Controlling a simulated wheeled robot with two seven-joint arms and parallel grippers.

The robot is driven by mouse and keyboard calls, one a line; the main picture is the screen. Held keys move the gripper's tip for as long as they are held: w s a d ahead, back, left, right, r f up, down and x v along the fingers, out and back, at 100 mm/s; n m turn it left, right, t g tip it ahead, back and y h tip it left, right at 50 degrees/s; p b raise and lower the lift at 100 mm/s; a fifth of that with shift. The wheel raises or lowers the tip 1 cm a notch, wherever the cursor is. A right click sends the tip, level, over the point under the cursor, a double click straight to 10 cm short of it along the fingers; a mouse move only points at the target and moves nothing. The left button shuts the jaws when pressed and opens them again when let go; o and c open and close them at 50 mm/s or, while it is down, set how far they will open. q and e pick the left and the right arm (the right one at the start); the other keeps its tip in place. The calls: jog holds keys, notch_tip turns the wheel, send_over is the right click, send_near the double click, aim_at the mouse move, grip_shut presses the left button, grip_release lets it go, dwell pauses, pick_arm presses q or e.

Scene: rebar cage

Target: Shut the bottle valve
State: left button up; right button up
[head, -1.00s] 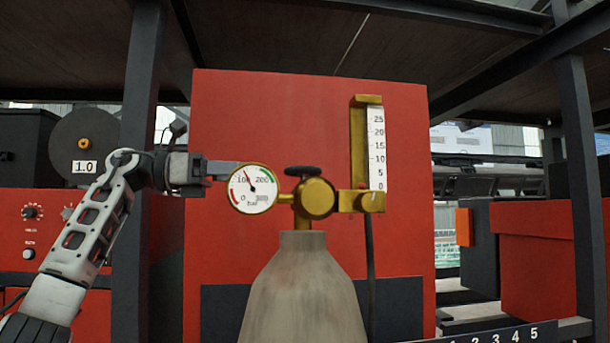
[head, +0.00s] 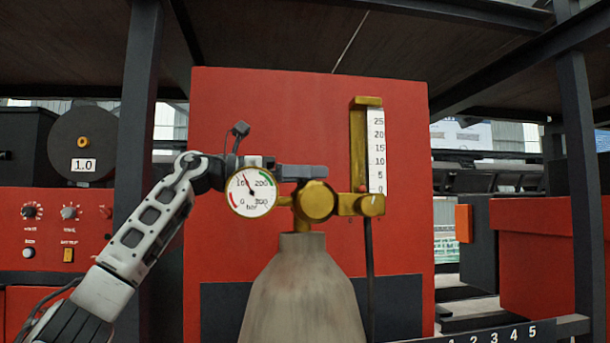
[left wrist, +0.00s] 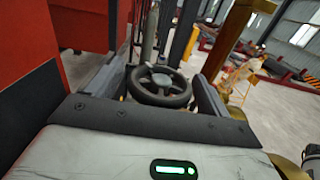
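The grey gas bottle (head: 303,290) stands upright in the middle of the head view, with a brass valve body (head: 314,200) on top. Its dark handwheel is hidden there behind my left gripper (head: 305,172). In the left wrist view the handwheel (left wrist: 160,86) lies between the two fingers of my left gripper (left wrist: 160,95). The fingers are apart, one on each side of the wheel, and do not look closed on it. The round pressure gauge (head: 251,192) sits left of the valve, just below my gripper. My right gripper is not in view.
A flow tube with a scale (head: 376,150) rises right of the valve, and a dark hose (head: 370,260) hangs below it. A red panel (head: 270,110) stands behind the bottle. Dark posts (head: 138,130) stand at both sides.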

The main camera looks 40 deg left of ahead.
pick_arm(q)
jog(key=c, duration=0.8)
jog(key=shift+r+m+g+h+p, duration=0.15)
jog(key=shift+m+g+h+p, duration=0.8)
jog(key=shift+g+h, duration=0.25)
jog(key=shift+m+g+h, duration=1.3)
jog(key=shift+m+g, duration=0.45)
jog(key=shift+g, duration=0.45)
jog(key=shift+s+m+g+h, duration=0.15)
jog(key=shift+m+g+h, duration=0.15)
jog(key=shift+m+g, duration=0.45)
jog(key=o, duration=1)
